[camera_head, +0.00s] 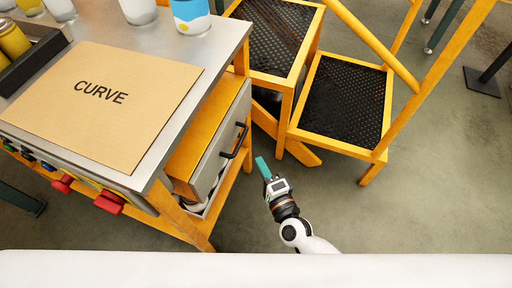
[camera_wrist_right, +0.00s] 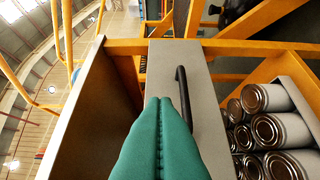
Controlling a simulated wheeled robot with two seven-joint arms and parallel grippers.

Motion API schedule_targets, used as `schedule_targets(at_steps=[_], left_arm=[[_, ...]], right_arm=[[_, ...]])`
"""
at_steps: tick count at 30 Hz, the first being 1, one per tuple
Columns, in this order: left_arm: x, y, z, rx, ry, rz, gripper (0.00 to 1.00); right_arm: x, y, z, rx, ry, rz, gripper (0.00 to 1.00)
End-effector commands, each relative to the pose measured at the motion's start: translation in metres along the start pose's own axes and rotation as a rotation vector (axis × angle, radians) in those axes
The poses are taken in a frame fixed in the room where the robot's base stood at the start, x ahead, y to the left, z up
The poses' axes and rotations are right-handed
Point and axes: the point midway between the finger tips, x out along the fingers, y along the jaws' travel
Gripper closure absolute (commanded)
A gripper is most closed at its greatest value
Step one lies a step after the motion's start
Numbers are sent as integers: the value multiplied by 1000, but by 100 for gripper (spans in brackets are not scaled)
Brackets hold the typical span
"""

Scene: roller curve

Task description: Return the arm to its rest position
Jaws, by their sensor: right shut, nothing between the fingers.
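My right gripper (camera_head: 262,168) has teal fingers and is low beside the bench, just right of the drawer (camera_head: 222,140) and its dark handle (camera_head: 236,141). In the right wrist view the teal fingers (camera_wrist_right: 161,105) are pressed together with nothing between them. The drawer front (camera_wrist_right: 165,65) and the black handle (camera_wrist_right: 184,97) show just beyond them there; I cannot tell whether the fingers touch the handle. The drawer stands out from under the bench top. My left gripper is not in view.
The metal bench (camera_head: 212,62) carries a board marked CURVE (camera_head: 130,125), several cups and a dark box of cans (camera_head: 20,55). Yellow steps with black treads (camera_head: 343,100) stand to the right. Several cans (camera_wrist_right: 265,130) show right of the drawer. Floor (camera_head: 420,200) is clear at lower right.

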Motion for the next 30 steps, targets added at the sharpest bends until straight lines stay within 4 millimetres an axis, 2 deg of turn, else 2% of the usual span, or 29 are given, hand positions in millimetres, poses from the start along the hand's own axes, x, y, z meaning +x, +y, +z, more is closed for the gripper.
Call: schedule_targets(at_steps=[7, 10, 11, 14, 16, 18, 20, 21, 23, 24, 26, 27, 30], left_arm=[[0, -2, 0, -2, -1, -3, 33], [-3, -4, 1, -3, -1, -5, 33], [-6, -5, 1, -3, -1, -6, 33], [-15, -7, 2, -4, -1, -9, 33], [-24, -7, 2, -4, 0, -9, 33], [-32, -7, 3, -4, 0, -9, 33], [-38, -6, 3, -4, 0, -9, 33], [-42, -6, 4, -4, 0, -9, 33], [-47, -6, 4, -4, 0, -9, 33], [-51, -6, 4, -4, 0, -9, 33], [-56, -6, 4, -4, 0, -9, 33], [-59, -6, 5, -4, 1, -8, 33], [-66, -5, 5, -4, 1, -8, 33]], right_arm=[[-4, 0, 0, -1, 0, -1, 100], [-6, -10, 4, -48, 2, -30, 100], [-8, -18, 6, -79, 4, -52, 100], [-20, -61, 18, -251, 25, -169, 100], [-38, -103, 30, -405, 60, -290, 100], [-66, -147, 42, -559, 117, -427, 100], [-95, -183, 51, -673, 178, -543, 100], [-117, -205, 56, -740, 225, -619, 100], [-152, -234, 62, -831, 304, -728, 100], [-177, -252, 65, -882, 361, -799, 100], [-217, -274, 68, -949, 455, -900, 100], [-245, -287, 69, -984, 521, -964, 100], [-308, -310, 66, -1050, 683, -1093, 100]])
